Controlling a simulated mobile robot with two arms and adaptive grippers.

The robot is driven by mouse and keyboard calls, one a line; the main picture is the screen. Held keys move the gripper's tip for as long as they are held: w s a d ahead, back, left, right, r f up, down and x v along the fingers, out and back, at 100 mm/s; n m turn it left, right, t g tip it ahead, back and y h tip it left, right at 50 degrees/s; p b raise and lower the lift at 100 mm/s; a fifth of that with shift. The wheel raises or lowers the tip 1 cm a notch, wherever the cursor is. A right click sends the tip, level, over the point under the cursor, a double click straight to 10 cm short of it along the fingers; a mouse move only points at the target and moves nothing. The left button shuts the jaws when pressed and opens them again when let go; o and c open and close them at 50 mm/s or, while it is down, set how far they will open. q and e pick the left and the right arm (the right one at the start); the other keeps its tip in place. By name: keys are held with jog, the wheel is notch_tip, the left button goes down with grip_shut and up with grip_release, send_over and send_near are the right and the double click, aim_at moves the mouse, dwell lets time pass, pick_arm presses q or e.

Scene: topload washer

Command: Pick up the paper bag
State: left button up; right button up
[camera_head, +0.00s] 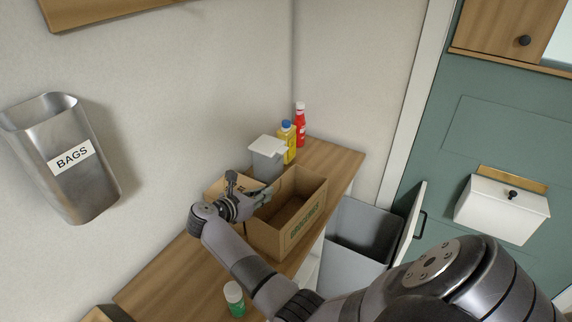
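An open brown container with green lettering that seems to read "GROCERIES" (303,228) stands on the wooden counter; I cannot tell whether it is the paper bag or a cardboard box. My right gripper (249,186) is at its left side, close to the rim. Its fingers look spread apart, with nothing clearly between them. Whether it touches the container is unclear, as the hand covers part of that side. My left gripper does not show.
A metal bin labelled "BAGS" (88,190) hangs on the left wall. A grey-white lidded container (267,158), yellow bottle (287,143) and red bottle (300,125) stand behind the brown container. A green-labelled jar (234,298) stands near my forearm. A grey bin (352,262) stands right of the counter.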

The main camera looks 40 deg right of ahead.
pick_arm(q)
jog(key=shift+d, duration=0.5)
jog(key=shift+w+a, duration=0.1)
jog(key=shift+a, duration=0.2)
